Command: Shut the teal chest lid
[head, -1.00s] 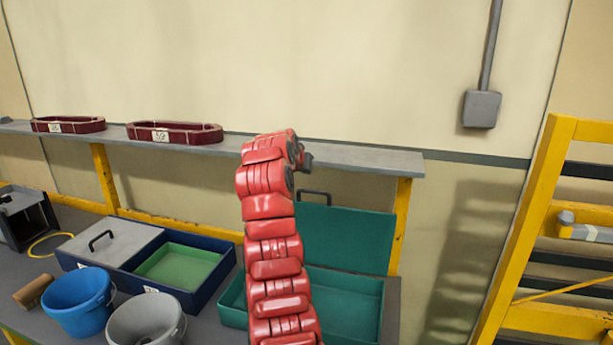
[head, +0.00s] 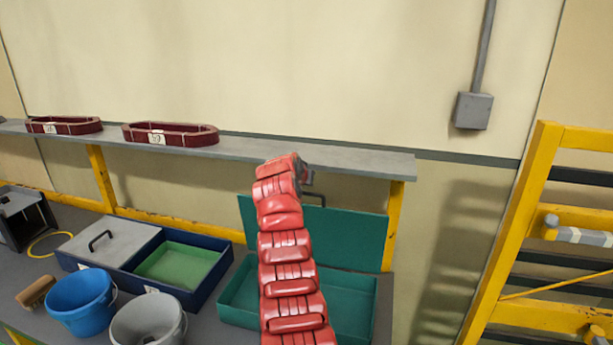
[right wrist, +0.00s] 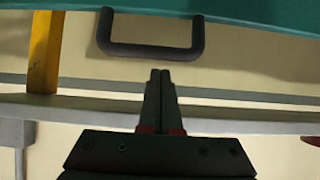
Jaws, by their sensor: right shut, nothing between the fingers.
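The teal chest (head: 355,298) stands on the bench with its lid (head: 345,237) open, raised at the back. A black handle (head: 318,197) sits on the lid's top edge. My red right arm crosses in front of the chest and hides part of the lid and box. Its gripper is mostly hidden behind the arm's end in the head view. In the right wrist view, my right gripper (right wrist: 160,76) is shut and empty, its tips close to the handle (right wrist: 150,50) but apparently apart. The lid's edge (right wrist: 240,12) spans the top there. My left gripper is not in view.
A grey shelf (head: 350,160) on yellow posts runs behind the lid, carrying dark red coil-shaped parts (head: 170,134). A navy box (head: 215,285) with a green tray, a blue bucket (head: 80,305) and a grey bucket (head: 148,325) stand left. A yellow rack (head: 510,230) stands right.

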